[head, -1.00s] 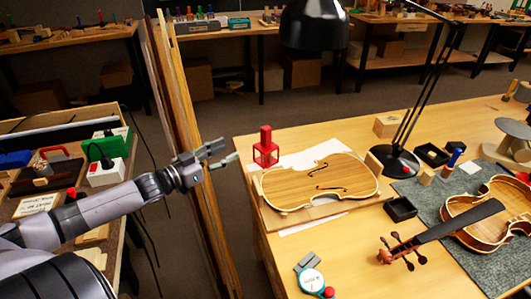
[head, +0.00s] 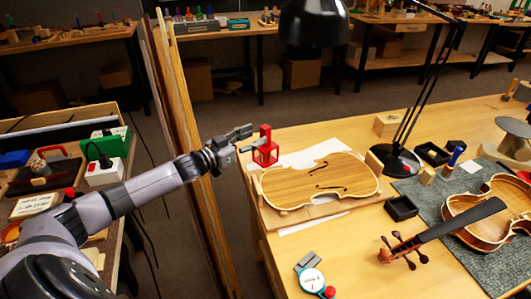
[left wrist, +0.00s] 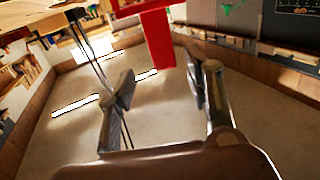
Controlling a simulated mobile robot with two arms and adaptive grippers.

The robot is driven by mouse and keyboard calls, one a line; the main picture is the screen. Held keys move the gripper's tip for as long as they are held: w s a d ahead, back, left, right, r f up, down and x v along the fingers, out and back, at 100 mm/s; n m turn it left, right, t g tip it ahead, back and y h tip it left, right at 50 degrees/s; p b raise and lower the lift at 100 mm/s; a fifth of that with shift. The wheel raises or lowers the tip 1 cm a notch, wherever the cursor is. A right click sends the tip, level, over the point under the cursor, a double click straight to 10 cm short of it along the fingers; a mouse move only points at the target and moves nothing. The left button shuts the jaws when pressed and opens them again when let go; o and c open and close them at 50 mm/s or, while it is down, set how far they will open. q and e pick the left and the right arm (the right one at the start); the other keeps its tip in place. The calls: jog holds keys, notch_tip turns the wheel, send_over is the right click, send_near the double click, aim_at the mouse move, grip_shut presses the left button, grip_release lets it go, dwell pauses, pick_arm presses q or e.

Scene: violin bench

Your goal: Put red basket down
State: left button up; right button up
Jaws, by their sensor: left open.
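The red basket (head: 265,153), a small open frame with a tall red handle, stands upright at the far left corner of the violin bench, by a white sheet. In the left wrist view its red handle (left wrist: 158,40) comes in from the top, between the lines of the two fingers. My left gripper (head: 246,140) is open, with its fingers pointing right at the basket's handle. In the left wrist view the fingers (left wrist: 160,88) are apart with nothing clamped between them. Whether a finger touches the handle cannot be told. My right gripper is not in view.
A violin plate (head: 320,184) lies on a board right of the basket. A black lamp (head: 398,160), a violin (head: 490,215) on a grey mat and a round gauge (head: 311,281) are farther right and nearer. Tall wood planks (head: 190,120) stand behind my left arm.

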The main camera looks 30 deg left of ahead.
aim_at(262, 132)
pick_arm(q)
jog(key=shift+a+f+x, duration=0.1)
jog(key=shift+x, duration=1.4)
jog(key=shift+a+f+x, duration=0.1)
jog(key=shift+f+x, duration=0.05)
jog(key=shift+x, duration=1.35)
jog(key=shift+w, duration=0.1)
jog(key=shift+c, duration=0.4)
grip_shut()
